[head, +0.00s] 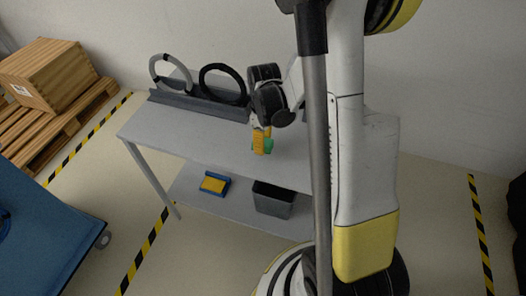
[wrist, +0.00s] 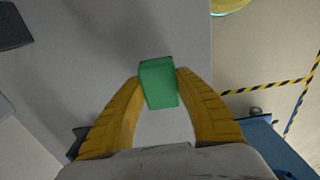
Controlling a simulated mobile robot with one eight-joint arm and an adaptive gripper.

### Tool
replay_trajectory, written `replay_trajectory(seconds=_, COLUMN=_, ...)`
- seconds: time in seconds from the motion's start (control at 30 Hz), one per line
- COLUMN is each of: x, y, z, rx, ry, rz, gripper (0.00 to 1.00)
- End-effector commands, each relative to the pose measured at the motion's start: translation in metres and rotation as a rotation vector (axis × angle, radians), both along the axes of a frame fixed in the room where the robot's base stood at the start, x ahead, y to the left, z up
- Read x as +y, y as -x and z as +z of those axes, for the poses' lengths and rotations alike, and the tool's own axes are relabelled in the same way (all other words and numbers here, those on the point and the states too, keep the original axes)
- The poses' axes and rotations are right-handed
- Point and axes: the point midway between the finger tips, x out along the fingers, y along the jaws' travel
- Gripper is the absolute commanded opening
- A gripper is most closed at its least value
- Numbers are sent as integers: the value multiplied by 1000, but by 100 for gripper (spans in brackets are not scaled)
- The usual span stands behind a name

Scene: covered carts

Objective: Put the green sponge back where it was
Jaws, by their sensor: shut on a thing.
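The green sponge (wrist: 158,84) is pinched between the two yellow fingers of my gripper (wrist: 158,78) in the wrist view. In the head view my gripper (head: 262,140) is over the front part of the grey table (head: 190,130), with a bit of the green sponge (head: 268,144) showing beside a yellow finger. I cannot tell whether the sponge touches the tabletop or hangs above it.
A grey ring (head: 155,72) and a black ring (head: 238,72) stand in a rack (head: 190,104) at the table's back. The lower shelf holds a blue-and-yellow box (head: 214,184) and a dark bin (head: 273,200). A blue cart (head: 45,225) stands at left, near a wooden crate (head: 48,72) on pallets.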

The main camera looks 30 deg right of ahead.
Motion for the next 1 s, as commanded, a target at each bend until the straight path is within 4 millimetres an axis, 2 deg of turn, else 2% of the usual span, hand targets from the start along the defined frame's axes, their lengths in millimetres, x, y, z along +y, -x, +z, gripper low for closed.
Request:
replay_trajectory(seconds=0.2, x=0, y=0, z=-35, rx=0, ry=0, rz=0, gripper=3)
replay_trajectory(seconds=0.3, x=-1, y=0, z=-36, rx=0, ry=0, rz=0, gripper=0)
replay_trajectory(seconds=0.53, x=-1, y=0, z=-38, rx=0, ry=0, rz=0, gripper=0)
replay_trajectory(seconds=0.57, x=-1, y=0, z=-37, rx=0, ry=0, rz=0, gripper=47)
replay_trajectory(seconds=0.6, x=-1, y=0, z=-36, rx=0, ry=0, rz=0, gripper=57)
replay_trajectory(seconds=0.87, x=-1, y=1, z=-36, rx=0, ry=0, rz=0, gripper=57)
replay_trajectory(seconds=1.0, x=-1, y=1, z=-28, rx=0, ry=0, rz=0, gripper=57)
